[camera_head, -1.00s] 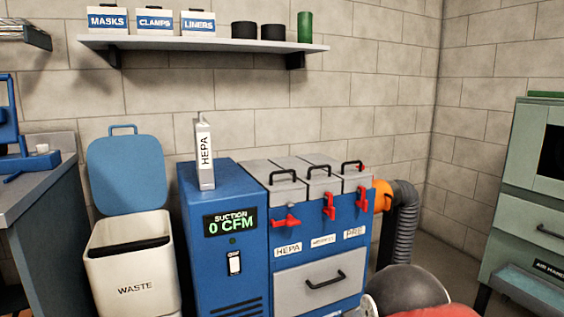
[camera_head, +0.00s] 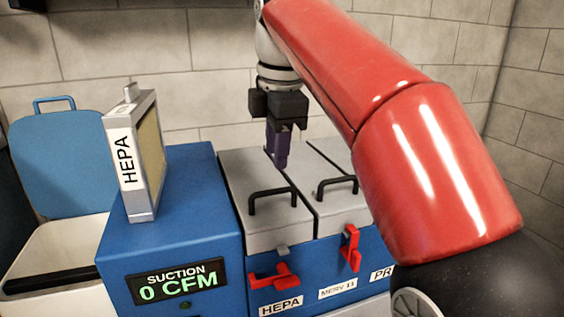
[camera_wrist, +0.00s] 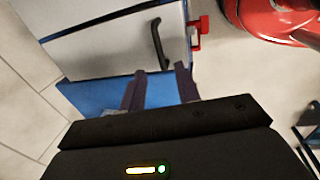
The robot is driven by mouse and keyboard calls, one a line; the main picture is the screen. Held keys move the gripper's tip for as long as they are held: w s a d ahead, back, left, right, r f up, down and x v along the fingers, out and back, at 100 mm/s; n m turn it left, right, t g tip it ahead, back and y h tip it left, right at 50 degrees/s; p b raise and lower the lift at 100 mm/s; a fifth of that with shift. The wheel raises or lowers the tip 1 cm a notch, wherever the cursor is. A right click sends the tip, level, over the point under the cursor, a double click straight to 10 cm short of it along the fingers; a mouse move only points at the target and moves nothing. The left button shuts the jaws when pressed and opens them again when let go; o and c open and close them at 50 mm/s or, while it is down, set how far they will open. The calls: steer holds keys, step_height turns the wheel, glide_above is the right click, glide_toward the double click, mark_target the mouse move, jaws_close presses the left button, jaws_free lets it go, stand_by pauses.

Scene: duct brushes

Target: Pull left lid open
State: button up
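The left lid (camera_head: 240,225) is a grey panel on top of the blue filter cabinet, and it lies closed. Its black bar handle (camera_head: 272,192) stands up from it and also shows in the wrist view (camera_wrist: 158,42). The red latch (camera_head: 272,279) below this lid is turned sideways. My gripper (camera_head: 278,155) points down above the rear of the lid, behind the handle and apart from it. In the wrist view the two purple fingers of my gripper (camera_wrist: 160,85) are spread with nothing between them.
The middle lid (camera_head: 325,210) has its own handle, and its red latch (camera_head: 350,249) is upright. A HEPA filter (camera_head: 128,165) stands on the blue suction unit to the left, whose display (camera_head: 168,282) reads 0 CFM. A waste bin (camera_head: 45,250) is at far left.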

mark_target(274, 193)
steer(key=f+b, duration=0.1)
steer(key=f, duration=0.1)
steer(key=w+f, duration=0.1)
steer(key=f, duration=0.2)
steer(key=f+b, duration=0.1)
steer(key=f, duration=0.1)
steer(key=shift+w+a+f+b, duration=0.25)
steer(key=shift+b, duration=0.1)
jaws_close()
